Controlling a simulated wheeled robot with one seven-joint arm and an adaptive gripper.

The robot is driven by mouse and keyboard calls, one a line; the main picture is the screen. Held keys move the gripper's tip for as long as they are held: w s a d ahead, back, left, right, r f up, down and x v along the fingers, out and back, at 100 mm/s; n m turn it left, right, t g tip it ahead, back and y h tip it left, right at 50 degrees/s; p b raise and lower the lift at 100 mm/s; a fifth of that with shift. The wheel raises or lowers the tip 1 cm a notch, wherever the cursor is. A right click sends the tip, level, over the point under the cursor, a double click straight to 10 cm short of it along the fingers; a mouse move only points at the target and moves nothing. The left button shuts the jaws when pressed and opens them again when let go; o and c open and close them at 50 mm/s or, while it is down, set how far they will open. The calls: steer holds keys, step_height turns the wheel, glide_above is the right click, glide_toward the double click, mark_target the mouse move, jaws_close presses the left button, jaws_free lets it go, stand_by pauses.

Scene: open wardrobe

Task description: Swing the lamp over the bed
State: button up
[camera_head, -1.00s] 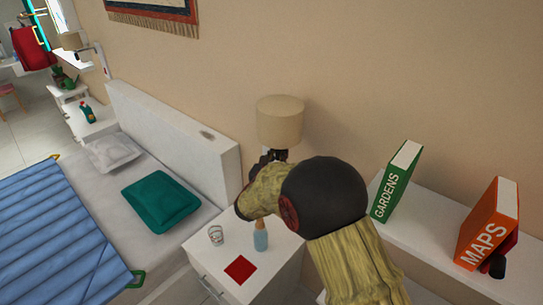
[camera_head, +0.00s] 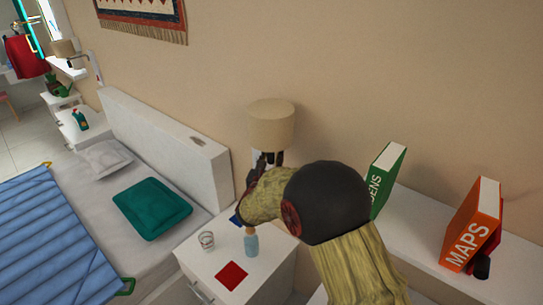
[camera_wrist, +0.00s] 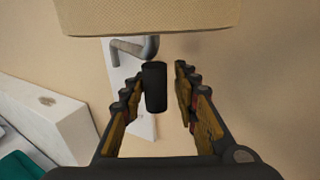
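The wall lamp has a beige drum shade (camera_head: 271,125) and hangs by the wall above the nightstand, right of the bed (camera_head: 70,175). In the wrist view its shade (camera_wrist: 150,18) fills the top, with a grey bent arm (camera_wrist: 140,47), a white wall plate (camera_wrist: 120,72) and a dark cylinder (camera_wrist: 154,88) below it. My gripper (camera_wrist: 159,80) is open, its fingers on either side of the dark cylinder, with a gap visible on both sides. In the head view my gripper (camera_head: 262,165) is just under the shade and partly hidden by my arm.
The nightstand (camera_head: 205,268) holds a glass (camera_head: 207,240), a blue bottle (camera_head: 251,242) and a red square (camera_head: 231,276). A shelf (camera_head: 420,240) at right carries a green book (camera_head: 386,170) and an orange book (camera_head: 472,225). The headboard (camera_head: 165,135) stands left of the lamp.

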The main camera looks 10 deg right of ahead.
steer(key=shift+o, duration=0.6)
steer(key=shift+a+r, duration=0.1)
steer(key=shift+a, duration=0.1)
steer(key=shift+s+a, duration=0.1)
steer(key=shift+s, duration=0.2)
steer(key=v, duration=1.1)
steer(key=shift+s, duration=0.15)
